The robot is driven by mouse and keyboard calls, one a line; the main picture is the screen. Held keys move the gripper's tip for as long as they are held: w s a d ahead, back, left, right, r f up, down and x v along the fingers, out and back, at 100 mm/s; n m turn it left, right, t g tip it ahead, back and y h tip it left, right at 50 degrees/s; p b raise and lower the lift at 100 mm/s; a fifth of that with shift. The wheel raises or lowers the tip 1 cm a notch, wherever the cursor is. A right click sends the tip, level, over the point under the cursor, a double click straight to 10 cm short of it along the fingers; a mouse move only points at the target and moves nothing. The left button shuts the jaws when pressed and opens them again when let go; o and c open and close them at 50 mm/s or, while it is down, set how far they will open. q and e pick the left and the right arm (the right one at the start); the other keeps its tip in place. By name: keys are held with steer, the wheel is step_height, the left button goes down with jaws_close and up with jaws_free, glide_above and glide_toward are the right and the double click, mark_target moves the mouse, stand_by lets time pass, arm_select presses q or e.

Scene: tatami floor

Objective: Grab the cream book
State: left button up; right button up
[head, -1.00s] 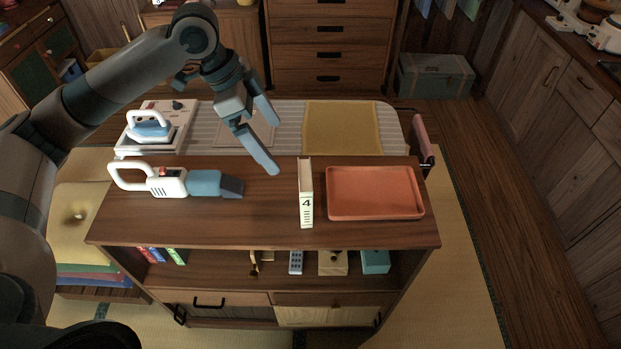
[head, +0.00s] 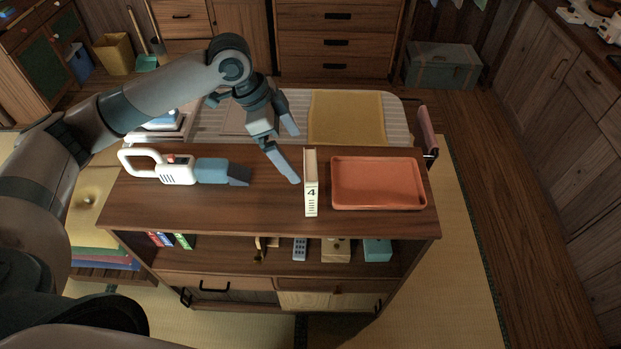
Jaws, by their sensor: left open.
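The cream book (head: 311,186) stands upright on the wooden cabinet top, its spine with a "4" facing me. It is just left of the orange tray, with a narrow gap between them. My left gripper (head: 294,158) is open and empty, above the cabinet top, close to the left and far side of the book. Its nearer finger points down toward the book's left side. I cannot tell whether that finger touches the book. My right gripper does not show.
The orange tray (head: 378,184) lies right of the book. A white and blue handheld vacuum (head: 185,170) lies to the left on the cabinet top (head: 250,216). Behind is a striped surface with a yellow cloth (head: 346,118). The shelf below holds small items.

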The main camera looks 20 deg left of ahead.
mark_target(309, 172)
arm_select(q)
steer(key=shift+p+x, duration=0.7)
steer(key=shift+x, duration=1.95)
steer(key=p+x, duration=0.3)
steer(key=x, duration=0.1)
steer(key=shift+d, duration=0.25)
steer(key=shift+w+d+f, duration=0.1)
steer(key=shift+d+f, duration=0.05)
steer(key=shift+f, duration=0.3)
